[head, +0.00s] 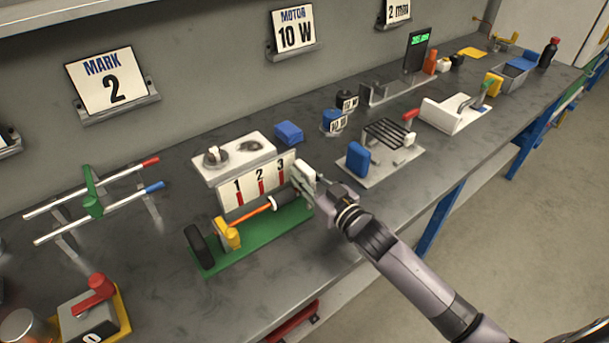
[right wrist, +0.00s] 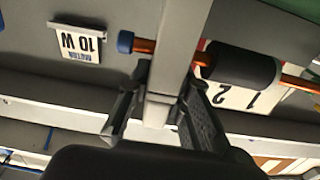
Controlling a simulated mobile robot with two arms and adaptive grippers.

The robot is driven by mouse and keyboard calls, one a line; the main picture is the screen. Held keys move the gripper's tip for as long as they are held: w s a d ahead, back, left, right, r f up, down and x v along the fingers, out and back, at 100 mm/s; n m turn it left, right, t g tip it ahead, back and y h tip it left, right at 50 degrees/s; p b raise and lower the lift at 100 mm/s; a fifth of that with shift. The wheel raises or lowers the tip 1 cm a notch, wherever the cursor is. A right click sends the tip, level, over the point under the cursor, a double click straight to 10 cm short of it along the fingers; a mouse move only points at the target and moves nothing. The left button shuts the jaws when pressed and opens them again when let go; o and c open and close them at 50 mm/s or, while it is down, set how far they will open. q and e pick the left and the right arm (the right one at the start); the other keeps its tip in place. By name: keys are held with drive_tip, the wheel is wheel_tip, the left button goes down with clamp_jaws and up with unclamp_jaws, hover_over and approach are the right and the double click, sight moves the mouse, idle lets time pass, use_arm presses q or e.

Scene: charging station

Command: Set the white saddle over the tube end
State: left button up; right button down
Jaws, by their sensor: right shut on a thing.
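My right gripper (head: 306,184) is shut on the white saddle (right wrist: 172,55), which shows as a pale block between the fingers (right wrist: 158,105) in the right wrist view. The orange tube (head: 254,214) lies above a green base (head: 260,238) and carries a black sleeve (head: 283,197). In the right wrist view the tube (right wrist: 145,46) ends in a blue cap (right wrist: 125,41). The saddle crosses in front of the tube between that cap and the black sleeve (right wrist: 242,66). I cannot tell whether it touches the tube. In the head view my gripper hides the tube end. My left gripper is out of view.
A white panel numbered 1, 2, 3 (head: 247,190) stands behind the tube. A yellow block (head: 228,235) and black wheel (head: 198,244) are at its left. A rack with a blue block (head: 357,160) stands to the right. Bare bench lies in front (head: 300,262).

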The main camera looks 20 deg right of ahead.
drive_tip(key=c, duration=1.9)
unclamp_jaws()
drive_tip(key=shift+f, duration=0.15)
drive_tip(key=shift+o, duration=0.9)
drive_tip(key=shift+s, duration=0.15)
drive_tip(key=v, duration=1.1)
drive_tip(key=shift+s+d+r+b, duration=0.15)
drive_tip(key=shift+s+r+b, duration=0.1)
drive_tip(key=shift+s+b, duration=0.15)
